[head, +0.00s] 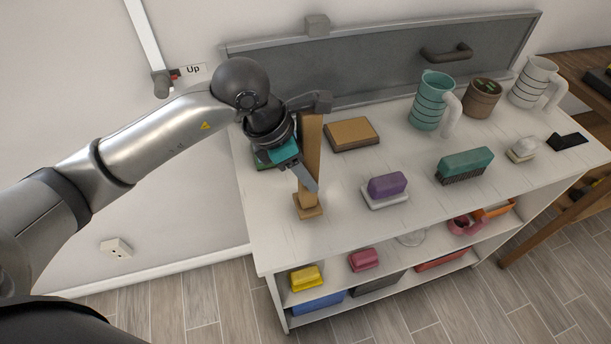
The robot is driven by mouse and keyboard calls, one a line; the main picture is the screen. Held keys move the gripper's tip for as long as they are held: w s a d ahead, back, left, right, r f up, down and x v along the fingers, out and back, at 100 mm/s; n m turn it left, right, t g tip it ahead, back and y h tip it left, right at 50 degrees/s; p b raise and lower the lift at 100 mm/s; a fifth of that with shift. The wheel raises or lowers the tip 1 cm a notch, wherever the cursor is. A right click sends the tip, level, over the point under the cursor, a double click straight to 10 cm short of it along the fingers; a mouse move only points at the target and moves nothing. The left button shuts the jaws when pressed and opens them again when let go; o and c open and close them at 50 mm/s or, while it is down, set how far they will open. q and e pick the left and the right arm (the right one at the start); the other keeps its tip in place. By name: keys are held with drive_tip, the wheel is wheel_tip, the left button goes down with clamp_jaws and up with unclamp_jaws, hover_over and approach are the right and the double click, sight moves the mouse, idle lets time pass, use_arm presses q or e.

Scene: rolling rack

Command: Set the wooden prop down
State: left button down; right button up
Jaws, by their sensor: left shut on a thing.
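The wooden prop (312,148) is an upright tan post with a small square foot (309,212). It stands over the left part of the white rack top (262,232) in the head view. My left gripper (314,146) is shut on the post, with its dark fingers on either side of the upper and middle part. The foot appears at the rack top's surface, but I cannot tell whether it touches. My right gripper is not in view.
A wood-topped block (352,133), a purple-handled brush (387,186) and a green brush (465,166) lie on the rack top. Mugs, including a teal one (430,100), stand behind. A grey panel (385,62) lines the back. The front left top is clear.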

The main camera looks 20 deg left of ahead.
use_arm(q)
drive_tip(key=shift+f, duration=0.75)
drive_tip(key=shift+f, duration=0.1)
drive_tip(key=shift+c, duration=2.4)
unclamp_jaws()
drive_tip(key=shift+r, duration=0.2)
drive_tip(key=p+v, duration=0.1)
drive_tip(key=v, duration=1.1)
